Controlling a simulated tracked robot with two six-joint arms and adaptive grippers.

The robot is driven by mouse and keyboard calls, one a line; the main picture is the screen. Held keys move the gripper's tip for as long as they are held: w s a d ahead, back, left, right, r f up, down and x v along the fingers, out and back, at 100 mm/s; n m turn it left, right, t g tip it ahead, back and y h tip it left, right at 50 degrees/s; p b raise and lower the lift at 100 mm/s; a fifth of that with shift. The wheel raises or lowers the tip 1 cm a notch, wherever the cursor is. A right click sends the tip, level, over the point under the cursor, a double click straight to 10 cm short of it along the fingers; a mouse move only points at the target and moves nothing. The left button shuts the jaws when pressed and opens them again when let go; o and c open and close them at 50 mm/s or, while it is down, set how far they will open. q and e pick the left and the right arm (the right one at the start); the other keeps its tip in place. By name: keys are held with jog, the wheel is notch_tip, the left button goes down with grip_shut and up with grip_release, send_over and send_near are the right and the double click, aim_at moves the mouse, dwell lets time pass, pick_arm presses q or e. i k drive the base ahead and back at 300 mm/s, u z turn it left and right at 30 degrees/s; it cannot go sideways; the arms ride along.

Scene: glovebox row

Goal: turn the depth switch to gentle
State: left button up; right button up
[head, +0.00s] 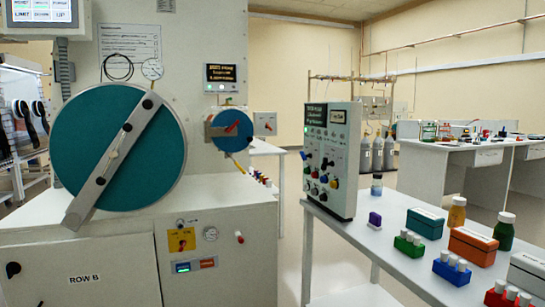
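A grey control box (331,155) stands upright on the white table at the right. Neither of my grippers shows in the head view.
A large teal round door (85,140) with a grey bar and a small blue door (231,130) are on the glovebox. The white table (375,240) holds coloured racks, an orange box (473,246) and bottles (504,230). Floor shows between cabinet and table.

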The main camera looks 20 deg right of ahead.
aim_at(325, 162)
jog(key=u, duration=0.2)
jog(key=i, duration=1.35)
jog(key=z, duration=0.55)
jog(key=i, duration=0.6)
jog(key=z, duration=0.35)
jog(key=k, duration=0.9)
jog(key=z, duration=0.2)
jog(key=i, duration=0.9)
jog(key=u, duration=0.1)
